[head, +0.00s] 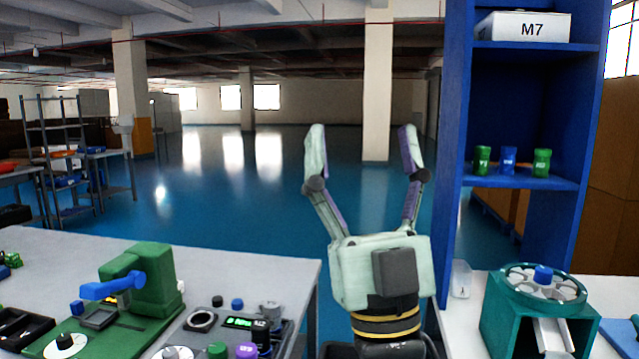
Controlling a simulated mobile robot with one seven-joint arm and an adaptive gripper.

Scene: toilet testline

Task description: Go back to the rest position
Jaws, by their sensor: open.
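My gripper (360,150) is in the middle of the head view, with its two fingers spread wide and pointing up. Nothing is between the fingers, and behind them are only the blue floor and a pillar. The gripper is apart from the tables and the shelf. Its palm is pale green, with a dark grey block and a yellow-banded wrist below it.
At right stands a blue shelf (455,130) with small containers and a white M7 box (522,27). A teal carousel device (505,318) stands before it. Open floor (230,200) lies beyond.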

